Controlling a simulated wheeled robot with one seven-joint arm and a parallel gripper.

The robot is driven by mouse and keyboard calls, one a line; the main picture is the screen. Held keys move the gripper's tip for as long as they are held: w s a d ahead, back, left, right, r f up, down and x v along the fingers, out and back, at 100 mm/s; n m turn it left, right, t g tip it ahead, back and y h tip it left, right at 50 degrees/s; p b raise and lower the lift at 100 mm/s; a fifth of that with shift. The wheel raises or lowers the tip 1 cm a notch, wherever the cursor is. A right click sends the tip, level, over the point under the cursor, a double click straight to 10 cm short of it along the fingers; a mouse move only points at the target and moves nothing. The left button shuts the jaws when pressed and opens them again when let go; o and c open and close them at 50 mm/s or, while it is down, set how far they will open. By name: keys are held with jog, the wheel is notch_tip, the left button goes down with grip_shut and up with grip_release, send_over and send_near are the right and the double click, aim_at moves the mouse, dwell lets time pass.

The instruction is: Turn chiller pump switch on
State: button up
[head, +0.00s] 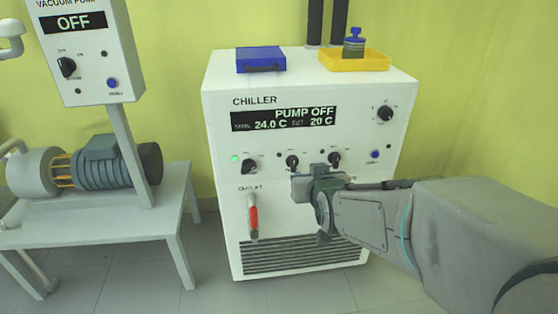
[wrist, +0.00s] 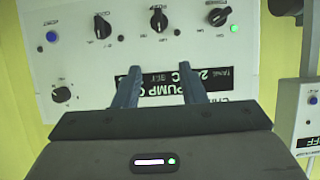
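The white chiller (head: 222,205) shows "PUMP OFF", 24.0 C and set 20 C on its display (head: 284,119). Below the display are three black knobs: left (head: 250,166), beside a lit green lamp, middle (head: 292,161) and right (head: 334,158). Their small labels are too blurred to tell which is the pump switch. The upside-down wrist view shows the left (wrist: 219,15), middle (wrist: 159,20) and right (wrist: 103,27) knobs. My gripper (wrist: 158,70) is open and empty there, its fingers apart, roughly in line with the middle knob. In the head view my gripper (head: 312,182) is in front of the panel, below the knobs.
A red-handled outlet valve (head: 253,216) is at the lower left of the chiller front. A dial (head: 385,113) and blue button (head: 375,154) are at right. A blue case (head: 261,58) and yellow tray (head: 355,64) lie on top. A vacuum pump table (head: 120,220) stands left.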

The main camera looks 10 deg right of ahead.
aim_at(294, 160)
jog(key=w+f+t+b, duration=0.3)
jog(key=w+f+t, duration=0.1)
jog(key=f, duration=0.3)
jog(key=shift+w+f+t, duration=0.25)
jog(key=shift+w+t, duration=0.15)
jog(key=shift+w, duration=0.5)
jog(key=p, duration=0.2)
jog(key=shift+w+p, duration=0.2)
jog(key=shift+p, duration=0.1)
jog(key=w+p, duration=0.2)
jog(key=w, duration=0.1)
jog(key=w+p, duration=0.2)
jog(key=w, duration=0.2)
jog(key=w+p, duration=0.1)
jog(key=w, duration=0.3)
jog(key=shift+f+p, duration=0.3)
jog(key=shift+p, duration=0.1)
